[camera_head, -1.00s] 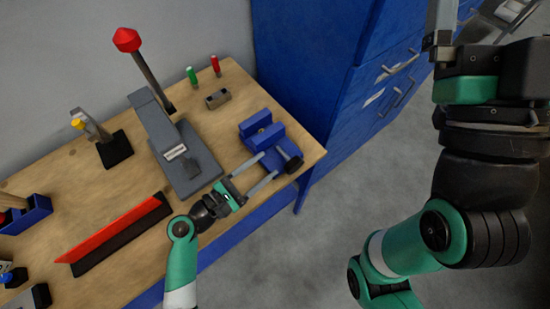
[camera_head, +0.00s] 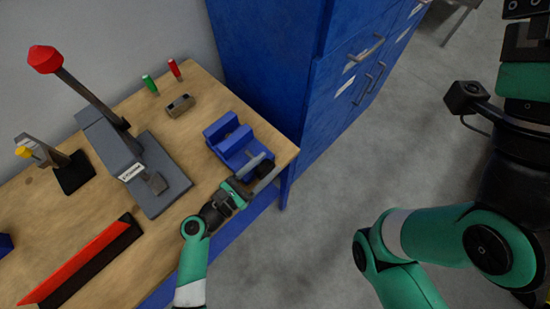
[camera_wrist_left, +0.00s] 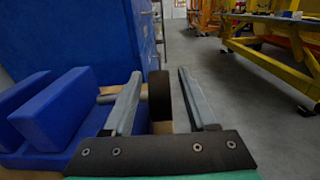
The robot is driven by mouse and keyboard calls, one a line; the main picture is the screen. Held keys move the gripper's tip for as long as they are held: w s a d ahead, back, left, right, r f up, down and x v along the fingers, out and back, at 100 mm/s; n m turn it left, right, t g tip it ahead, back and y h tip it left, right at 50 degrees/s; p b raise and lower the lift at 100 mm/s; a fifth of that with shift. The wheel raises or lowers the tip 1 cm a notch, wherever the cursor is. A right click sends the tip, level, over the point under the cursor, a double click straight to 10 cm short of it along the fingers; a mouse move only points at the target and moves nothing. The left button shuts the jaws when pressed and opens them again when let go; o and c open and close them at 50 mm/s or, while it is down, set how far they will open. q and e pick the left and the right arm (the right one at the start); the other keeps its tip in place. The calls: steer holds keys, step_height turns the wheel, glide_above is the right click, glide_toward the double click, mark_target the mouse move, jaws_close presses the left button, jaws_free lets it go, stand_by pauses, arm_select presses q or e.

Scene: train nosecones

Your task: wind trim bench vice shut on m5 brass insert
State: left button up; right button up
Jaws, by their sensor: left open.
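The blue bench vice (camera_head: 226,133) sits near the right end of the bench, with a visible gap between its two jaws. Its dark round handle (camera_head: 265,170) is at the near right end. My left gripper (camera_head: 271,163) is open, with its two grey fingers on either side of the handle. In the left wrist view the handle (camera_wrist_left: 160,98) stands between the open fingers, with no clear sign of a grip. The vice's blue jaws (camera_wrist_left: 62,108) are at left there. I cannot make out the M5 brass insert. My right gripper's fingers are outside the head view.
A grey press (camera_head: 135,160) with a red-knobbed lever stands left of the vice. A small metal block (camera_head: 181,106), a green tool (camera_head: 150,84) and a red tool (camera_head: 174,69) are behind. A red-and-black bar (camera_head: 85,262) lies in front. A blue cabinet (camera_head: 290,70) borders the bench's right end.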

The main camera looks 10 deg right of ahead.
arm_select(q)
steer(key=shift+w+d, duration=0.1)
steer(key=shift+w, duration=0.05)
steer(key=shift+c, duration=0.6)
jaws_close()
steer(key=shift+r+p, duration=0.2)
steer(key=shift+p, duration=0.35)
steer(key=g+y+p, duration=0.1)
steer(key=y+p, duration=0.1)
steer(key=p, duration=0.5)
steer(key=g+y+p, duration=0.2)
steer(key=p, duration=0.6)
steer(key=shift+w+d+r+g, duration=0.15)
steer(key=shift+d+g, duration=0.05)
steer(key=shift+g, duration=0.1)
steer(key=shift+f+g+y+p, duration=0.35)
steer(key=shift+y+p, duration=0.25)
steer(key=shift+p, duration=0.3)
steer(key=shift+f, duration=0.1)
steer(key=shift+f, duration=0.1)
